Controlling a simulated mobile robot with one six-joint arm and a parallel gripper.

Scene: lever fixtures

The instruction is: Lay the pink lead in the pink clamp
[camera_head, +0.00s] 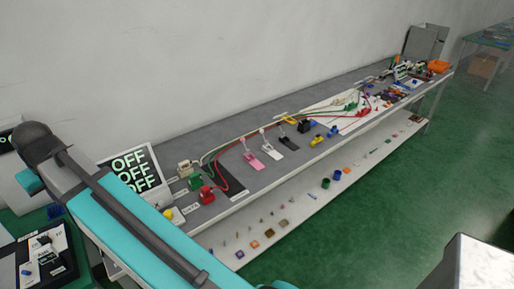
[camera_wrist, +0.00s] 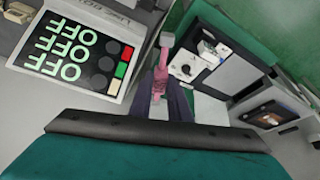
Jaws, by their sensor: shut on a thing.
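In the wrist view my gripper (camera_wrist: 172,100) is shut on a slim pink piece, which I take to be the pink lead (camera_wrist: 159,80). A pale grey block (camera_wrist: 167,39) shows just beyond the pink piece; I cannot tell whether they are joined. The pink clamp (camera_head: 253,161) is on the grey bench in the head view, leftmost of a row with a white clamp (camera_head: 271,151) and a black clamp (camera_head: 288,145). The pink clamp does not show clearly in the wrist view. My gripper is outside the head view, where my arm crosses the lower left.
A board reading OFF (camera_head: 135,169) stands at the bench's left end, also in the wrist view (camera_wrist: 76,58). Red (camera_head: 207,193) and green (camera_head: 195,182) plugs with cables sit beside it. Small parts line the lower shelf (camera_head: 310,198). Green floor (camera_head: 360,230) is clear in front.

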